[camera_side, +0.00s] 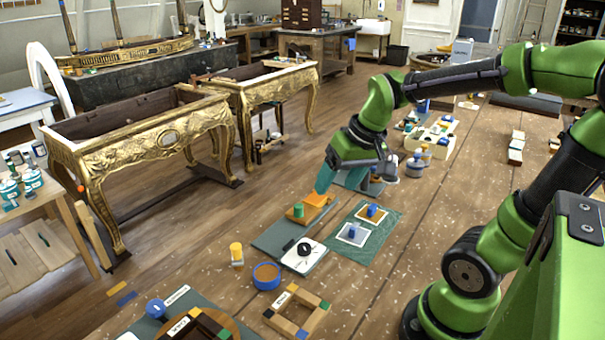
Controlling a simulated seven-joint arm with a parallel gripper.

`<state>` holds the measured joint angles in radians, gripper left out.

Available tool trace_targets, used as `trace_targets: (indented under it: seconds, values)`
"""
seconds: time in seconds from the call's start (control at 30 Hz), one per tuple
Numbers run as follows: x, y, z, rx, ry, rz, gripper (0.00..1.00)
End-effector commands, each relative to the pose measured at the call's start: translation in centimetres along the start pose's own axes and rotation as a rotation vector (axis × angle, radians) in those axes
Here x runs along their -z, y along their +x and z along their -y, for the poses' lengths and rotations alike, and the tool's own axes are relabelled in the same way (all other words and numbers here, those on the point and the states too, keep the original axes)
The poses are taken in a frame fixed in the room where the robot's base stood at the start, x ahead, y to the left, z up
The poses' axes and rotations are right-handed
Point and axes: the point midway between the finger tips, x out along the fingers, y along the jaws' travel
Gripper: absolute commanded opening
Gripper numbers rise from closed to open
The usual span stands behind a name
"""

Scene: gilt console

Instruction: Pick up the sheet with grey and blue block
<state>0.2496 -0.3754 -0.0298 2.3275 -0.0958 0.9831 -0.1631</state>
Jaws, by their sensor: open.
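A green mat (378,238) lies on the wooden table and bears two small sheets. The nearer one is a grey sheet with a pale border (344,240), with a blue block (352,231) standing on it. The farther one is a tan sheet with a pale border (380,219), also with a blue block (371,210). My gripper (323,190) points down to the left of both sheets, above an orange block (316,199). It is open, and its fingers look teal. I cannot tell whether a finger touches the orange block.
A grey-green board (268,240) carries the orange block and another orange piece with a green knob (298,211). A white plate with a black ring (304,256) lies in front of the mat. A blue bowl (267,276) and wooden frame (297,310) stand nearer. Bare table lies right of the mat.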

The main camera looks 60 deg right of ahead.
Motion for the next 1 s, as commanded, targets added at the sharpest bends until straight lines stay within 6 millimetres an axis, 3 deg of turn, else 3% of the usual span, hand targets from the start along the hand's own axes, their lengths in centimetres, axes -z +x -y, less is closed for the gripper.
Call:
trace_targets:
  seconds: [0.1,0.3,0.57,0.67,1.0]
  values:
    - [2.7,2.1,-4.7,-0.089,-0.070,0.128,0.68]
    - [5.1,4.0,-10.8,-0.135,-0.303,0.316,0.68]
    - [5.4,3.6,-11.3,-0.112,-0.519,0.369,0.68]
    - [4.9,4.8,-11.5,-0.108,-0.528,0.373,0.68]
    - [2.5,11.5,-12.9,-0.108,-0.525,0.373,0.68]
